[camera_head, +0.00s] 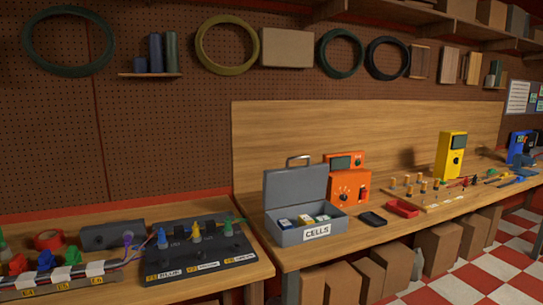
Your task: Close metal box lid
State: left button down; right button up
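A grey metal box (285,238) labelled CELLS stands on the wooden workbench near the middle of the head view. Its lid (297,187) is open and stands upright at the back, with a handle (298,160) on its top edge. Small white, blue, yellow and green items (303,221) lie inside the box. Neither of my grippers is in view.
An orange meter (346,187) stands just right of the lid. A black tray (373,218) and a red tray (403,208) lie right of the box. A dark panel with coloured knobs (200,262) sits on the left bench. A yellow meter (451,155) stands farther right.

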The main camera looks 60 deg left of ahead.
aim_at(283, 188)
jog(key=u, duration=1.5)
